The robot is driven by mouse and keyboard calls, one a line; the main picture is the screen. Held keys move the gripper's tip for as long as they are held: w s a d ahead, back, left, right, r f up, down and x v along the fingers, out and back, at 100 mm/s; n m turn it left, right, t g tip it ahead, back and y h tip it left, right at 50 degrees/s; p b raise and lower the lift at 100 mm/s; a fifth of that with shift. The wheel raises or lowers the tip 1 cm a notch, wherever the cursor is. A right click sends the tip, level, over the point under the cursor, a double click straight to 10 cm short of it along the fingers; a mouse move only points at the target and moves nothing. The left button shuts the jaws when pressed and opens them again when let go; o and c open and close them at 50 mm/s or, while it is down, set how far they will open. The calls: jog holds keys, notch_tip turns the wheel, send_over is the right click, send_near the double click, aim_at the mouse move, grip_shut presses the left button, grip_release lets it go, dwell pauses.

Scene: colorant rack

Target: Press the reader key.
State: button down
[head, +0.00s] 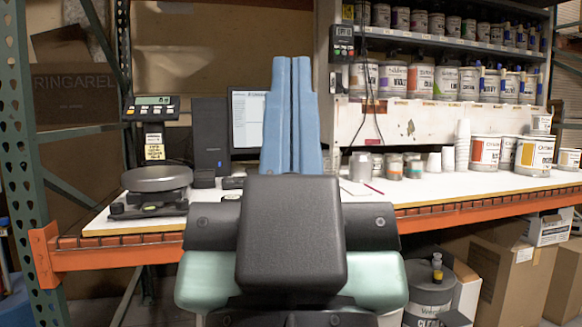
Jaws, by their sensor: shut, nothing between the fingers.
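My gripper (291,64) is in the middle of the head view, its two blue fingers upright and shut together with nothing between them. A small black device with a display and a cord, which looks like the reader (343,42), is fixed to the rack's upright, right of and a little above my fingertips. My gripper hides part of the monitor (244,122) and the bench behind.
A scale (156,182) stands on the bench (420,191) at left, with a keyed display unit (151,107) above it. A dark computer tower (210,136) stands beside the monitor. Several paint tubs (485,152), cups and cans fill the right side. Shelves of colorant cans (445,82) rise behind.

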dwell(0.8)
notch_tip(320, 180, up, 30)
jog(key=p, duration=3)
jog(key=shift+r, duration=0.15)
jog(key=shift+w, duration=0.1)
